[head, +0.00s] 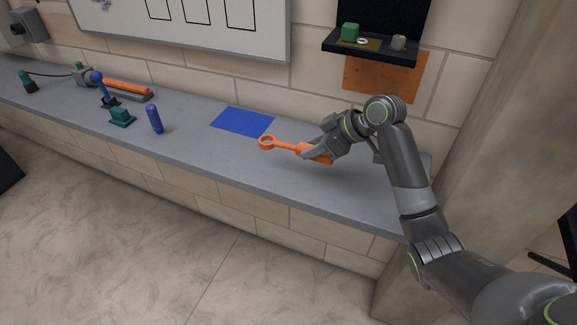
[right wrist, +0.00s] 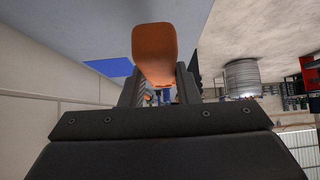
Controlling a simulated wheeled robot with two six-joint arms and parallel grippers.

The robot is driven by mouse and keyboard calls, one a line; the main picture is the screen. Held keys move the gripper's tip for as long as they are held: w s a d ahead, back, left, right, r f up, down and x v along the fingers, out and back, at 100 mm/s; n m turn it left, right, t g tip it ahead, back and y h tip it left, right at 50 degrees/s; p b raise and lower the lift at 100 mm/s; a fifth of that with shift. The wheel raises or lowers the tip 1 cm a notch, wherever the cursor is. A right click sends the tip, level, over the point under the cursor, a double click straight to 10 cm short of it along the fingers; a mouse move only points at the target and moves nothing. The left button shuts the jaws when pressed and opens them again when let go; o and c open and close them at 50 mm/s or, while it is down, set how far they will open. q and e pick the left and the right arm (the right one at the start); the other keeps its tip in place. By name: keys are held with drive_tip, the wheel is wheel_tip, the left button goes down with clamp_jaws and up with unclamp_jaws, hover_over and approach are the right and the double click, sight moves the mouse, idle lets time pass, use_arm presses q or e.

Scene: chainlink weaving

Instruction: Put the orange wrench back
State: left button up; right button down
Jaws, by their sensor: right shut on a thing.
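The orange wrench (head: 285,147) is in my right gripper (head: 316,152), above the grey counter, with its ring end pointing left in the head view. My right gripper is shut on the wrench's handle. In the right wrist view the orange handle (right wrist: 154,52) stands out between the fingers. The fingers hide part of the wrench. Whether the wrench touches the counter, I cannot tell. My left gripper is not in view.
A blue mat (head: 243,121) lies on the counter (head: 195,147) left of the wrench. A blue cylinder (head: 154,119) and a green block (head: 122,116) stand farther left. A black shelf (head: 371,50) with small items hangs above an orange-brown wall panel (head: 385,82).

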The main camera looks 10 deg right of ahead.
wheel_tip(320, 180, down, 7)
drive_tip(key=shift+r+p, duration=0.1)
drive_tip(key=shift+p, duration=0.75)
drive_tip(key=shift+f, duration=0.55)
drive_tip(key=c, duration=1.1)
unclamp_jaws()
drive_tip(key=shift+f+b, duration=0.15)
drive_tip(key=shift+b, duration=0.2)
drive_tip(key=shift+s+d+r, duration=0.15)
drive_tip(key=shift+d+r, duration=0.1)
drive_tip(key=shift+d, duration=0.05)
drive_tip(key=b+v, duration=0.3)
drive_tip(key=v, duration=1.3)
drive_tip(key=shift+s+r, duration=0.25)
drive_tip(key=shift+s, duration=0.25)
